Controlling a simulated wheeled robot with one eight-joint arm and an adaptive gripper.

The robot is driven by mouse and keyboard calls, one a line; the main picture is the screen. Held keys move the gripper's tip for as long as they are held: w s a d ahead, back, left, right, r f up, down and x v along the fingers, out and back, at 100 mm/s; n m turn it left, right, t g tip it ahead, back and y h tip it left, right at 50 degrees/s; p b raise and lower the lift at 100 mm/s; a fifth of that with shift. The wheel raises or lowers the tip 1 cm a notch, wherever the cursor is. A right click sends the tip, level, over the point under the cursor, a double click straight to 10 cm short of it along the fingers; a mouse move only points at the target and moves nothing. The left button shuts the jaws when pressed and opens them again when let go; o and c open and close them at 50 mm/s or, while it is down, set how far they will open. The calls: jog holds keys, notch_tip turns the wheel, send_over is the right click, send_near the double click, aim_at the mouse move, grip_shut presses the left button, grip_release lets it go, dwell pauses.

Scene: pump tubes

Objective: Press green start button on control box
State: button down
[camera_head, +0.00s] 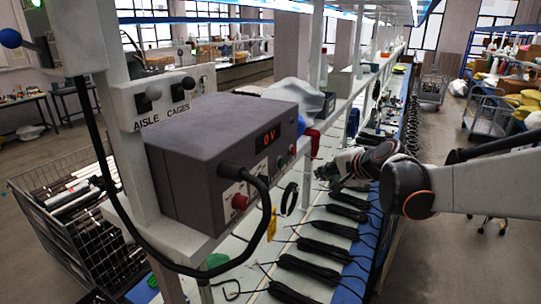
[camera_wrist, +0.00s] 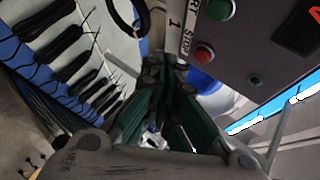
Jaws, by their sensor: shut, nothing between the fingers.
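The grey control box (camera_head: 205,165) has a red "0 V" display and sits on a shelf post in the head view. In the wrist view its panel (camera_wrist: 255,45) fills the upper right. The green start button (camera_wrist: 219,10) is at the top edge there, partly by the word START. The red stop button (camera_wrist: 204,53) is below it. My gripper (camera_wrist: 165,62) is shut and empty, with its tips left of the red button and below the green one.
A black cable (camera_head: 150,262) loops from the box front. Several black tube bundles (camera_head: 325,250) lie along the bench below. A wire basket (camera_head: 75,215) of tubes stands left. A small dark knob (camera_wrist: 255,80) is on the panel.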

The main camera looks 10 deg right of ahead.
aim_at(281, 163)
jog(key=shift+a, duration=0.1)
dwell(0.3)
jog(key=w+a, duration=0.5)
jog(key=a, duration=0.1)
jog(key=shift+a, duration=0.4)
jog(key=shift+w+a+b, duration=0.15)
jog(key=shift+b, duration=0.15)
dwell(1.1)
jog(key=shift+w+a, duration=0.15)
jog(key=shift+a, duration=0.1)
jog(key=shift+w+a, duration=0.35)
jog(key=shift+a, duration=0.1)
dwell(1.1)
jog(key=shift+d, duration=0.1)
dwell(0.3)
jog(key=shift+s+d, duration=0.65)
jog(key=shift+d, duration=0.05)
